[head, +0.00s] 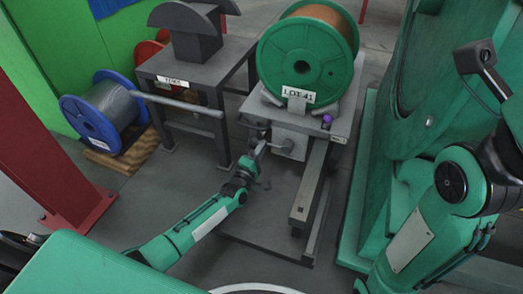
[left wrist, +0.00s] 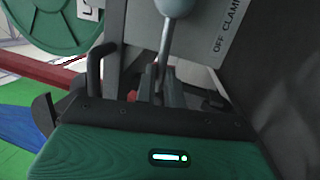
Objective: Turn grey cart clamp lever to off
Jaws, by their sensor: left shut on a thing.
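The grey cart (head: 323,150) carries a large green-flanged spool labelled LOT 41. The clamp lever (left wrist: 165,42) is a thin grey rod with a rounded grey knob (left wrist: 175,5); in the head view its knob (head: 287,146) shows small at the cart's front box. My left gripper (head: 254,160) is shut on the lever, with its jaws around the rod below the knob in the left wrist view (left wrist: 160,88). A plate reading OFF CLAMP (left wrist: 228,30) is beside the lever. The right arm is at the right; its gripper is not in view.
The green spool (head: 300,60) sits on the cart top, with a purple knob (head: 327,118) nearby. A grey table (head: 186,62) and a blue spool (head: 105,112) on a wooden pallet are left. Green machinery (head: 400,110) stands close on the right. A red post (head: 45,125) is far left.

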